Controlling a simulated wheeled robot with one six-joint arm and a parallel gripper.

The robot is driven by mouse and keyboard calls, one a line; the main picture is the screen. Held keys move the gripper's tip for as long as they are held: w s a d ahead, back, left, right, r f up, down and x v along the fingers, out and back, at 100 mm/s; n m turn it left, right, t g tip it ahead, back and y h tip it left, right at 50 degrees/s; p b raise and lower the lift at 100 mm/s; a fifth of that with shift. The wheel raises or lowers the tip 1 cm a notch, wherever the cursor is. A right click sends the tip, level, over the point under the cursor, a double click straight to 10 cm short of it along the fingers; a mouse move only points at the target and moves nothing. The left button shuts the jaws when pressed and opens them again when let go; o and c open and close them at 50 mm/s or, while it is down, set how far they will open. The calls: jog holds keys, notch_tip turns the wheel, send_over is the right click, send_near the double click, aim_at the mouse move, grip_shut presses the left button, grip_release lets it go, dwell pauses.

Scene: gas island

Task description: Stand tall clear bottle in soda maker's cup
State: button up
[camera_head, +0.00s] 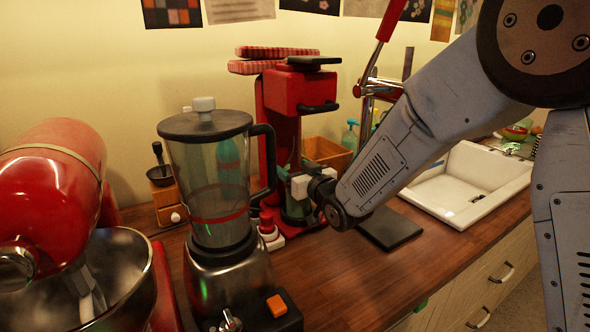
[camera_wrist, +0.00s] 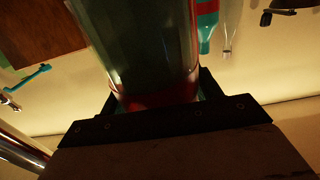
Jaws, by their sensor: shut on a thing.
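The red soda maker (camera_head: 300,92) stands against the wall behind the blender. My gripper (camera_head: 299,186) is in front of its column, below its head. In the wrist view my gripper (camera_wrist: 155,112) is shut around a clear, greenish bottle (camera_wrist: 145,50) with a red band near the jaws. In the head view the bottle (camera_head: 294,209) shows as a greenish shape at the jaws, looking upright. The soda maker's cup cannot be made out clearly. I cannot tell whether the bottle's bottom rests in it or is above it.
A blender (camera_head: 208,175) stands close on the left and partly hides the soda maker. A red stand mixer (camera_head: 60,190) is at far left. A dark flat pad (camera_head: 390,229) lies to the right, before the white sink (camera_head: 470,185). The front wooden counter (camera_head: 345,275) is clear.

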jog(key=o, duration=1.5)
jog(key=shift+o, duration=0.2)
jog(key=v, duration=0.7)
jog(key=shift+s+d, duration=0.2)
jog(key=shift+s, duration=0.15)
